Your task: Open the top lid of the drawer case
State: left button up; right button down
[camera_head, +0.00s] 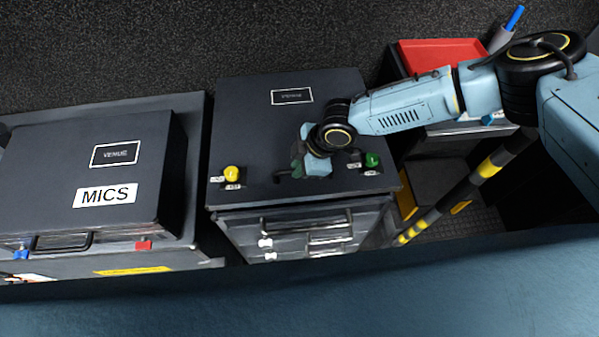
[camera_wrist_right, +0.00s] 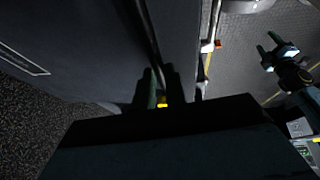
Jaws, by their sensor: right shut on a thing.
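The drawer case (camera_head: 255,118) stands in the middle of the head view. Its dark flat top lid has a VENUE label and lies level, with no gap seen under it. A yellow knob (camera_head: 232,172) and a green knob (camera_head: 372,160) sit near its front corners. My right gripper (camera_head: 299,168) is at the front part of the lid, between the knobs. It is shut on a dark bar, which looks like the lid handle (camera_wrist_right: 149,45) in the wrist view; the grip is mostly hidden. My left gripper (camera_wrist_right: 271,52) shows in the right wrist view, open, empty and away from the case.
A MICS case (camera_head: 60,190) stands close on the left. A red-topped unit (camera_head: 440,55) with a pen cup (camera_head: 500,40) is behind my right arm. Drawer handles (camera_head: 330,240) jut from the case front.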

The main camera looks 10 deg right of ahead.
jog(key=w+r+p, duration=0.1)
jog(key=w+r, duration=0.5)
jog(key=r, duration=0.4)
jog(key=w+r+g, duration=0.1)
jog(key=w+r, duration=0.5)
jog(key=r, duration=0.5)
jog(key=shift+w+d+g+p, duration=0.2)
jog(key=shift+g+p, duration=0.1)
jog(key=shift+p, duration=0.05)
jog(key=shift+f, duration=0.1)
